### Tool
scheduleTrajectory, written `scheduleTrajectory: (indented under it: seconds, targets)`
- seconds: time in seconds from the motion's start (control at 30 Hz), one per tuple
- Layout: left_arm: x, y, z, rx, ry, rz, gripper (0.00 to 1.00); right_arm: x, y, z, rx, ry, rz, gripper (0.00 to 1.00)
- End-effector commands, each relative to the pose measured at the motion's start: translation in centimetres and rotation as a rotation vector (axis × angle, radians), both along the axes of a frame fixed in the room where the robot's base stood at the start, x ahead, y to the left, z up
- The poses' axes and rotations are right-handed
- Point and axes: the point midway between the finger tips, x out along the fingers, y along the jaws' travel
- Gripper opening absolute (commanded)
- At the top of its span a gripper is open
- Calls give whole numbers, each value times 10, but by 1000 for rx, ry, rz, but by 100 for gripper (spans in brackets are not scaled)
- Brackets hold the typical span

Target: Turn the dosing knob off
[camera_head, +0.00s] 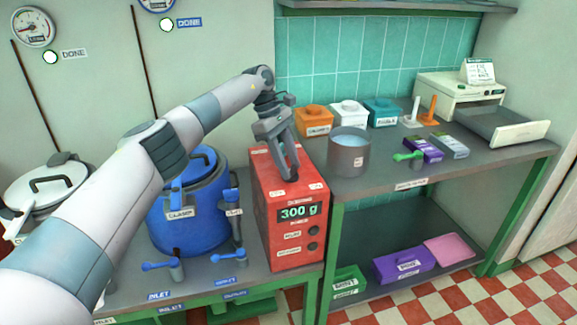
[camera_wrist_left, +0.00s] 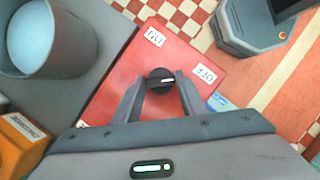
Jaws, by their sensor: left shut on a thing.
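The red dosing machine (camera_head: 262,205) stands on the bench in the head view, its front display (camera_head: 298,211) reading 300 g. My left gripper (camera_head: 289,177) points down onto its top and hides the knob there. In the left wrist view, the black dosing knob (camera_wrist_left: 160,80) sits between the fingertips of my left gripper (camera_wrist_left: 161,84), which is shut on it. Its white pointer line points right, roughly toward the OFF label (camera_wrist_left: 206,74). The ON label (camera_wrist_left: 154,36) is above the knob in that view. My right gripper is in neither view.
A blue lidded vessel (camera_head: 190,225) stands left of the machine, below my left arm. A grey pot (camera_head: 349,158) stands close on the right. Several lidded boxes, including an orange one (camera_head: 316,120), line the back. Small levers (camera_head: 164,265) stick out in front of the vessel.

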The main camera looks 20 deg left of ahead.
Motion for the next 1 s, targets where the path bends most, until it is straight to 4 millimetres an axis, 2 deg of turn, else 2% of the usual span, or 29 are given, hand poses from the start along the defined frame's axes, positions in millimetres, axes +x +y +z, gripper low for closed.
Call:
scheduleTrajectory:
  seconds: [0.37, 0.4, 0.47, 0.83, 1.0]
  targets:
    - [1, 1, 2, 0, -5, -6, 15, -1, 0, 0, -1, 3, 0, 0]
    - [1, 1, 2, 0, -4, -5, 45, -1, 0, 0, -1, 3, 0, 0]
    - [1, 0, 2, 0, -4, -5, 56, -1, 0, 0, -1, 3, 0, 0]
    - [1, 1, 2, 1, -2, -5, 56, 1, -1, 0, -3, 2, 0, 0]
    - [2, 5, 11, 1, -2, -5, 56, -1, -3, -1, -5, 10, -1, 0]
